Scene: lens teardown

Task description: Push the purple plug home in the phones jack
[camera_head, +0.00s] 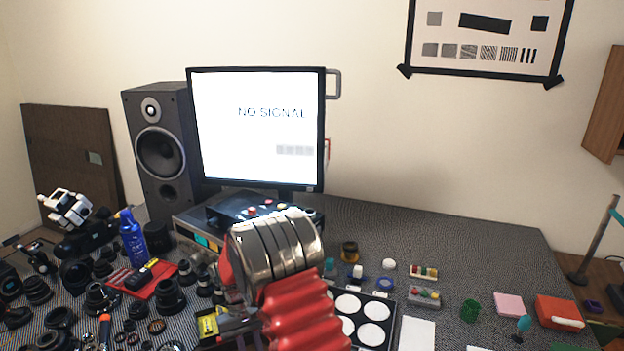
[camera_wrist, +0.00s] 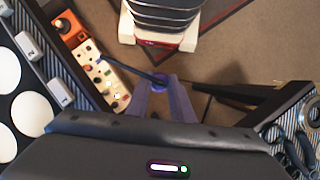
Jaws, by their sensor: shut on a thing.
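In the wrist view my gripper (camera_wrist: 160,84) has its two fingers closed together on a small purple plug (camera_wrist: 158,78), which shows only as a small patch at the tips. A dark cable (camera_wrist: 128,68) runs from the fingertips to the upper left, towards a cream and orange panel (camera_wrist: 97,72) with small knobs and sockets. The plug looks apart from this panel. I cannot tell which socket is the phones jack. In the head view my arm hides the gripper and the plug.
A monitor (camera_head: 257,130) and a speaker (camera_head: 160,155) stand at the back of the table. Many lens parts crowd the left side. A black tray with white discs (camera_head: 388,309) lies right of my arm. The table's back right is clear.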

